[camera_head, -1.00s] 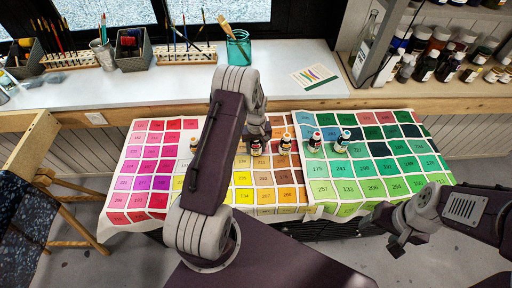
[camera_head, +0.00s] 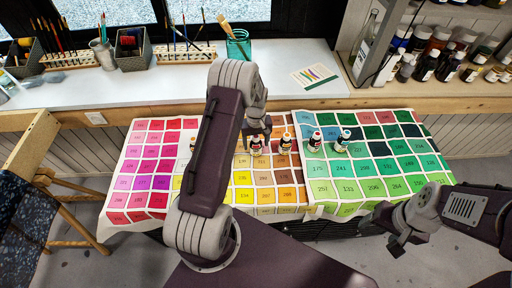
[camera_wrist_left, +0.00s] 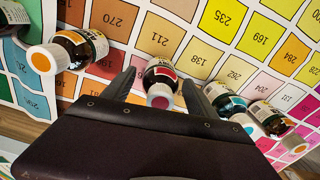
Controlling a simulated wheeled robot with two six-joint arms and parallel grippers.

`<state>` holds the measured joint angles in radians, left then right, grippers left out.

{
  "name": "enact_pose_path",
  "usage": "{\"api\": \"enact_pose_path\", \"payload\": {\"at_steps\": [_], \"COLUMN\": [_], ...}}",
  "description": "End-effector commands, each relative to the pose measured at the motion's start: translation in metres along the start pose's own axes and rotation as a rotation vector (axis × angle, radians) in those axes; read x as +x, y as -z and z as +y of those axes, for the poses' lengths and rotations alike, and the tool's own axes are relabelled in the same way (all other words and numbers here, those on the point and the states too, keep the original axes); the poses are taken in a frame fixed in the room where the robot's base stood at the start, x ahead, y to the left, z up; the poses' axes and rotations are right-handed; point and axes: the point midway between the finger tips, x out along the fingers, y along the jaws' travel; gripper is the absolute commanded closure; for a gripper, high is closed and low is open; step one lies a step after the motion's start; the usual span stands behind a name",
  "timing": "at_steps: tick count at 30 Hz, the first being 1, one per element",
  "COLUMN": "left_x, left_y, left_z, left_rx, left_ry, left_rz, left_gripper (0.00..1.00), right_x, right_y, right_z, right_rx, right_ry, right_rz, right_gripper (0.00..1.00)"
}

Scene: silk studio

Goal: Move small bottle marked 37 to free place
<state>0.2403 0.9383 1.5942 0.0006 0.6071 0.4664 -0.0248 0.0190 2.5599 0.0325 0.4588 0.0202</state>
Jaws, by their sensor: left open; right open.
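Several small dark bottles stand on a numbered colour chart (camera_head: 240,208). A bottle with a dark red cap (camera_head: 257,149) stands under my left gripper (camera_head: 259,135). In the left wrist view this dark-red-capped bottle (camera_wrist_left: 160,77) is between the two open fingers of my left gripper (camera_wrist_left: 158,90), which are not closed on it. An orange-capped bottle (camera_head: 286,146) is just right of it. A red-capped bottle (camera_head: 315,145) and a blue-capped bottle (camera_head: 343,145) stand further right. No label number is readable, so I cannot tell which is 37. My right gripper (camera_head: 393,240) is open and empty at the right.
A bottle at the left (camera_head: 193,146) is partly behind my left arm. In the left wrist view, a teal-capped bottle (camera_wrist_left: 229,108) and another bottle (camera_wrist_left: 270,119) stand to the right. Many chart squares are bare. A white counter (camera_head: 300,60) lies behind.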

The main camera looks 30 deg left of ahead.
Motion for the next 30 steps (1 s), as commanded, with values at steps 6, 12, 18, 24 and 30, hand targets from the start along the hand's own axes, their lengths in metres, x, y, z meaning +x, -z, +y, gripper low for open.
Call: {"api": "enact_pose_path", "payload": {"at_steps": [6,12,18,24,30], "left_x": [-0.057,-0.083,-0.091,-0.127,-0.136], "left_y": [0.001,0.0,-0.006,-0.102,-0.192], "left_z": [0.001,0.0,0.001,0.002,-0.026], "left_rx": [0.0,0.0,0.021,0.336,0.624], "left_ry": [-0.002,0.0,-0.002,-0.031,-0.052], "left_rz": [0.005,0.001,0.003,0.044,0.085], "left_gripper": [0.33,0.33,0.33,0.33,0.33], "right_x": [0.003,0.003,0.003,0.003,0.003], "right_y": [0.0,0.0,0.0,0.0,0.0], "right_z": [0.0,0.0,0.0,0.0,0.0], "right_rx": [0.0,0.0,0.0,0.0,0.0], "right_ry": [0.0,0.0,0.0,0.0,0.0], "right_rz": [0.0,0.0,0.0,0.0,0.0], "right_gripper": [0.33,0.33,0.33,0.33,0.33]}}
